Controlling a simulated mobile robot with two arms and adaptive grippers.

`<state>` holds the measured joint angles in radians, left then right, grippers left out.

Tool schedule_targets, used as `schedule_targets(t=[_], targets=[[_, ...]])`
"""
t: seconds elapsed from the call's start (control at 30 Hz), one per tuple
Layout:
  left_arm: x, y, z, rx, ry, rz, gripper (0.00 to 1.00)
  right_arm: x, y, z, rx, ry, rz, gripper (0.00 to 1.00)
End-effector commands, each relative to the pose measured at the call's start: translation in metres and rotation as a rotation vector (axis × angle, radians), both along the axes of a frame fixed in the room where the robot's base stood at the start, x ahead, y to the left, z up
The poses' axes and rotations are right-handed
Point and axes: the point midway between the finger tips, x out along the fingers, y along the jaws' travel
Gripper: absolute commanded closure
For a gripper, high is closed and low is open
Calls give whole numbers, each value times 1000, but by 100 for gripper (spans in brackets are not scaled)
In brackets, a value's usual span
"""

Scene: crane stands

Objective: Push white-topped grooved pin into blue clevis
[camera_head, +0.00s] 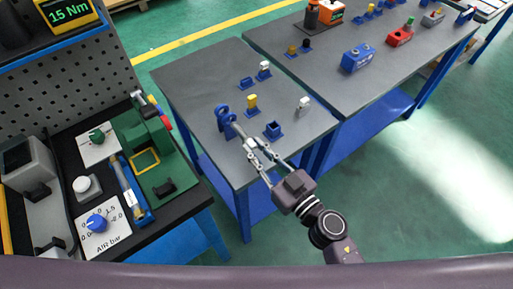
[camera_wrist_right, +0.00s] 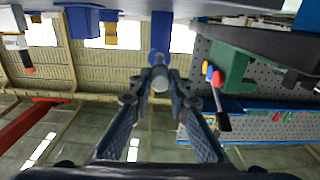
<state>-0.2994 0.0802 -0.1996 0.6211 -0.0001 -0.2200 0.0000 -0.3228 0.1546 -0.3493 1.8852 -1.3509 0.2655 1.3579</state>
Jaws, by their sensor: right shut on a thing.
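The blue clevis (camera_head: 222,114) stands upright near the left side of the grey table. My right gripper (camera_head: 248,141) is just in front of it, shut on a grey, round-ended pin (camera_wrist_right: 160,83). In the right wrist view the pin lies between my fingertips (camera_wrist_right: 160,76), in line with the blue clevis (camera_wrist_right: 160,40) behind it. The pin's far end is hidden, so I cannot tell how deep it sits in the clevis. My left gripper is not in view.
A yellow part on a blue stand (camera_head: 252,102), an empty-looking blue socket (camera_head: 273,129) and a white-topped part (camera_head: 304,103) stand close by. A green machine (camera_head: 145,150) is on the left bench. The table's front-left surface is clear.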

Motion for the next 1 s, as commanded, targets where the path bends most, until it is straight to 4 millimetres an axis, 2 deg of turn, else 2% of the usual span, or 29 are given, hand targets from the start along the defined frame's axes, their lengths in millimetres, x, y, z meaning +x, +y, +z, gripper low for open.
schedule_targets(t=[0.5, 1.0], targets=[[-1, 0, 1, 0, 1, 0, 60, 1, 1, 2, 2, -2, 0, 100], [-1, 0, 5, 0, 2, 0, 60, 9, 7, 2, 3, -2, 0, 100]])
